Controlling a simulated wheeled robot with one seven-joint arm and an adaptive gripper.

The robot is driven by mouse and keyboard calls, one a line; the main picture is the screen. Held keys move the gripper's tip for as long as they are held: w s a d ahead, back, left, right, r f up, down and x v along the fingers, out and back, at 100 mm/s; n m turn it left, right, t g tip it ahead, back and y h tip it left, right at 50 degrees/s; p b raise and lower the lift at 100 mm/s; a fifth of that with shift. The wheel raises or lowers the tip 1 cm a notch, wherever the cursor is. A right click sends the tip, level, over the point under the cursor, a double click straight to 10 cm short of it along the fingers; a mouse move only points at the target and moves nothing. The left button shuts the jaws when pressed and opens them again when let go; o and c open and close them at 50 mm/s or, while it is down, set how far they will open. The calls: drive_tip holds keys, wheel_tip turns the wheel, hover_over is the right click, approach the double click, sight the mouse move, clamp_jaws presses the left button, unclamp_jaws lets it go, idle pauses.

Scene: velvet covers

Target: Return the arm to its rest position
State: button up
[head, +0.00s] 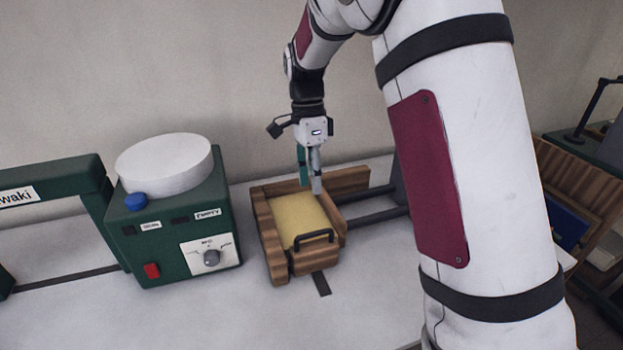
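My arm comes down from the top of the head view, its large white links with dark red panels filling the right middle. My gripper (311,176) points downward above the back part of a wooden tray (271,240). The tray has a yellow pad or filling (298,212) and a black handle (314,239) at its front. The fingertips are seen nearly edge-on and look close together. I cannot tell whether they are open or shut, or whether they touch the tray. Nothing held shows between them.
A green machine (180,235) with a white round top, blue knob, red switch and dial stands left of the tray. A green frame (50,177) is at far left. Wooden racks (583,185) stand at right. The grey tabletop (200,320) is clear in front.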

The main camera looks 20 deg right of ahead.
drive_tip(key=s+r+n+t, duration=0.2)
drive_tip(key=s+r+n, duration=0.3)
drive_tip(key=s+r, duration=0.25)
drive_tip(key=s+r+n+t, duration=0.3)
drive_tip(key=s+n+t, duration=0.2)
drive_tip(key=s+n, duration=0.8)
drive_tip(key=s, duration=0.7)
drive_tip(key=shift+s+a+r, duration=0.15)
drive_tip(key=shift+s, duration=0.25)
